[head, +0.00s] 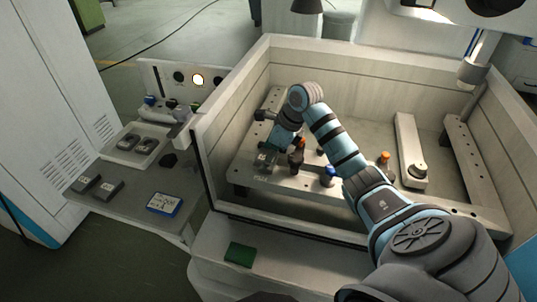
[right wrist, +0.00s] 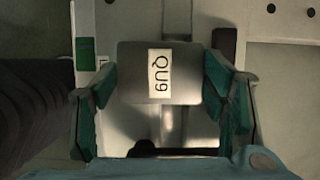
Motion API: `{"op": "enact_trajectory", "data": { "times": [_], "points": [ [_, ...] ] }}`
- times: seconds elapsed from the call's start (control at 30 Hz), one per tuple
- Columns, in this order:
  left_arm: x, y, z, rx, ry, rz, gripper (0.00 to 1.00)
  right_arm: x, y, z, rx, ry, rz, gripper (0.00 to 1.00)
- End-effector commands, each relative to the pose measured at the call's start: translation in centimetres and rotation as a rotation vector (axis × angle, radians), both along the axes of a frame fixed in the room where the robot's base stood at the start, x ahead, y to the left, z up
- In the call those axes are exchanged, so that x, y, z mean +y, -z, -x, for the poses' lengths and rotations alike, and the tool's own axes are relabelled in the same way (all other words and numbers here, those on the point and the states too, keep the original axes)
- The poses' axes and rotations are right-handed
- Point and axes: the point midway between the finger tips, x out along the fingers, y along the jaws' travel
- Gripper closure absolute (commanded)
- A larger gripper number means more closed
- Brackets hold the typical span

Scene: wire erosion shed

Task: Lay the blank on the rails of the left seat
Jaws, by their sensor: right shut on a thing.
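The blank is a grey block with a white label (right wrist: 188,90); it sits between the two teal fingers of my right gripper (right wrist: 162,100) in the right wrist view. In the head view the right gripper (head: 274,148) reaches into the tank at its left part, shut on the blank (head: 263,160). The blank is over or at the pale rails (head: 250,181) at the left of the tank; I cannot tell whether it touches them. The arm and gripper hide part of the seat. My left gripper is not in view.
More blocks (head: 108,189) and a tray (head: 117,156) lie on the side table. A green pad (head: 239,253) lies on the front ledge.

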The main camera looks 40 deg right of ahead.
Motion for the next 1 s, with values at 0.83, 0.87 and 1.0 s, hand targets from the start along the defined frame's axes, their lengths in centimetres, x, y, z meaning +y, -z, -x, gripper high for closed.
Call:
{"op": "enact_trajectory", "data": {
  "times": [0.83, 0.87, 1.0],
  "points": [
    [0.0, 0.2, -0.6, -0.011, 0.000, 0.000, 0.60, -0.4, -0.9, 0.4, -0.001, 0.000, 0.001, 0.10],
    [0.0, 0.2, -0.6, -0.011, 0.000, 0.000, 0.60, -0.5, -1.5, 0.6, -0.002, 0.000, 0.003, 0.10],
    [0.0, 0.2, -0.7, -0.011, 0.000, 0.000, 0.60, -1.4, -5.0, 1.7, -0.004, 0.001, 0.004, 0.10]
  ]
}}
